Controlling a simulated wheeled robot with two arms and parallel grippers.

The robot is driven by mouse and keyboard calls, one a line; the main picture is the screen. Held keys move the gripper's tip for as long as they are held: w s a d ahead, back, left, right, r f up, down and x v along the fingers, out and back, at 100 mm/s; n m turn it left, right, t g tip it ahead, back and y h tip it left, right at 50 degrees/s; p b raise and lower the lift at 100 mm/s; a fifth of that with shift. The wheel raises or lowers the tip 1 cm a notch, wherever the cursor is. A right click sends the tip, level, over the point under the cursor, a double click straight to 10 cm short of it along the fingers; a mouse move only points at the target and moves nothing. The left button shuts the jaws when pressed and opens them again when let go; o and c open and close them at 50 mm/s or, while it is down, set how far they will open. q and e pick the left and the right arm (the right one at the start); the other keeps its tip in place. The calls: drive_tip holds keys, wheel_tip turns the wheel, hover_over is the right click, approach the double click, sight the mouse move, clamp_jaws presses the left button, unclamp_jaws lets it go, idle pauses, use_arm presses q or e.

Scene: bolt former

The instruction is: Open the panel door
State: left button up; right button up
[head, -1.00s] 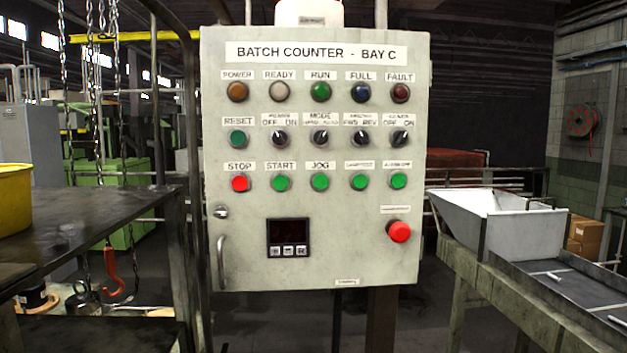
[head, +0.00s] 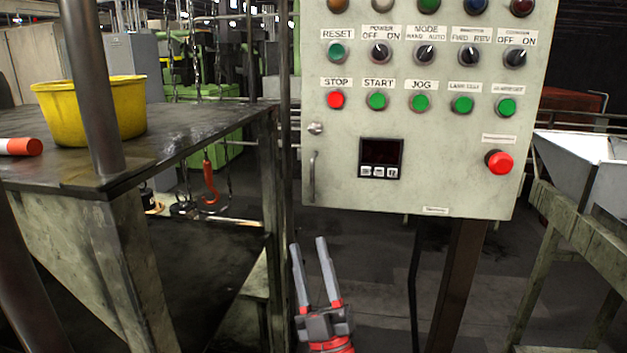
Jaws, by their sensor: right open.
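The panel door (head: 350,190) is the pale grey-green front of the control box, and it looks closed flat. Its curved handle (head: 312,177) is at the lower left edge, with a round latch (head: 316,128) just above it. My right gripper (head: 309,243) is below the panel's lower left corner, fingers pointing up, open and empty. In the picture it sits under the handle, apart from it. My left gripper is not in view.
A dark metal table (head: 200,135) with a yellow tub (head: 95,105) stands at left, close to the panel. A brown post (head: 457,285) shows below the box. A white hopper (head: 585,165) on a bench is at right.

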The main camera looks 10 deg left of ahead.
sight(312, 180)
wheel_tip(312, 180, up, 12)
drive_tip(key=s+d+m+g+h, duration=0.1)
drive_tip(key=d+m+g+h, duration=0.15)
drive_tip(key=m+h, duration=1)
wheel_tip(312, 180, down, 4)
drive_tip(key=s+a+g, duration=0.1)
drive_tip(key=s+g, duration=0.2)
drive_tip(key=g, duration=0.1)
drive_tip(key=shift+n+y, duration=0.35)
drive_tip(key=shift+y, duration=0.2)
drive_tip(key=w+a+p, duration=0.1)
drive_tip(key=w+p, duration=0.3)
drive_tip(key=w, duration=0.1)
drive_tip(key=w+a+p, duration=0.1)
drive_tip(key=w+p, duration=0.3)
drive_tip(key=w, duration=0.2)
drive_tip(key=w+a+p, duration=0.1)
drive_tip(key=w+p, duration=0.3)
drive_tip(key=w, duration=0.2)
drive_tip(key=shift+w+a+r, duration=0.1)
drive_tip(key=shift+w, duration=0.15)
clamp_jaws()
